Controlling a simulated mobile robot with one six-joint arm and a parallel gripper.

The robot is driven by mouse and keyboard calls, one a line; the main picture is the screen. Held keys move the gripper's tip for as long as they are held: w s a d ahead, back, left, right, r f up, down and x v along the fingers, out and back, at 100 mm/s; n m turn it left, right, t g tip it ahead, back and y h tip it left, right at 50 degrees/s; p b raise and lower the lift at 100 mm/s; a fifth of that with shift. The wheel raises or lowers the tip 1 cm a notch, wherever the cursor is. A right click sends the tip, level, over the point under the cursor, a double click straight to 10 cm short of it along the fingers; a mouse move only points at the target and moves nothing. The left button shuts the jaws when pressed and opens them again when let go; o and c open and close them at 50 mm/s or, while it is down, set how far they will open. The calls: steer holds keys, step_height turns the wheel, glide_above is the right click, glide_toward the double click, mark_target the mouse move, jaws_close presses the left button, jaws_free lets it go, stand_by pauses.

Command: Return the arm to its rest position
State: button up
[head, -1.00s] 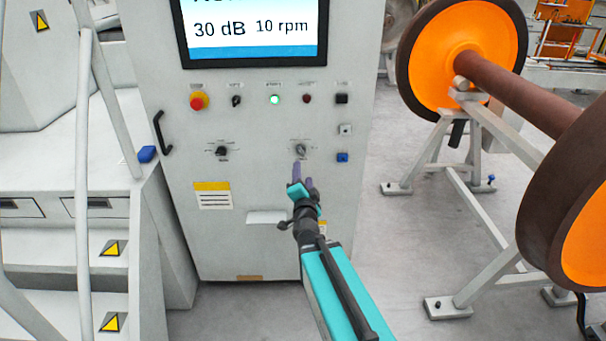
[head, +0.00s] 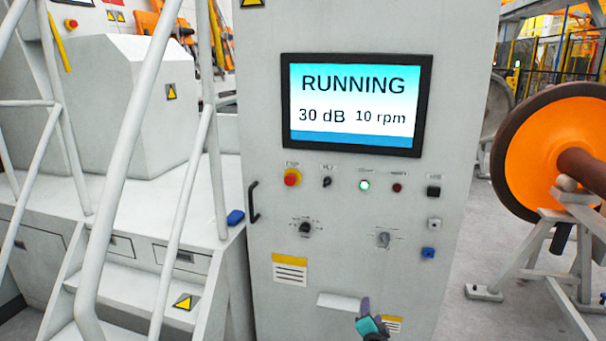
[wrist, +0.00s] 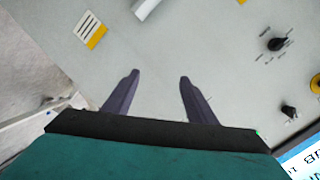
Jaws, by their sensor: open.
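My gripper (head: 365,304) shows at the bottom of the head view, low in front of the grey control cabinet (head: 265,120). In the wrist view its two dark fingers (wrist: 159,88) are spread apart with nothing between them. The cabinet face (wrist: 200,50) lies beyond the fingertips, which look clear of it. Most of my arm is out of the head view. The cabinet screen (head: 352,105) reads RUNNING, 30 dB, 10 rpm. Below it a green lamp (head: 364,186) is lit, beside a red emergency button (head: 292,178).
White stairs with railings (head: 130,290) stand left of the cabinet. A wheelset with an orange-faced wheel (head: 545,150) rests on a grey stand (head: 540,245) to the right. Two rotary knobs (head: 305,228) and (head: 383,240) stick out from the panel. Floor shows between cabinet and stand.

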steer(key=s+a+f+n+g+y, duration=0.2)
steer(key=s+a+f+n+g, duration=0.1)
steer(key=s+f, duration=0.55)
steer(key=s+a+f+n+g+y, duration=0.1)
steer(key=s+a+f+n+g, duration=0.25)
steer(key=f, duration=0.75)
steer(key=s+a+f+n+g+y, duration=0.1)
steer(key=s+a+f+g+y, duration=0.15)
steer(key=s+f, duration=0.7)
steer(key=s+f+n+g+h, duration=0.1)
steer(key=s+f+n+g, duration=0.35)
steer(key=s, duration=0.75)
steer(key=s+d+n+g+h, duration=0.1)
steer(key=s+d+g, duration=0.2)
steer(key=s+g, duration=0.4)
steer(key=s, duration=0.6)
steer(key=shift+d+r, duration=0.15)
steer(key=shift+r, duration=0.2)
steer(key=shift+h, duration=0.25)
stand_by(0.4)
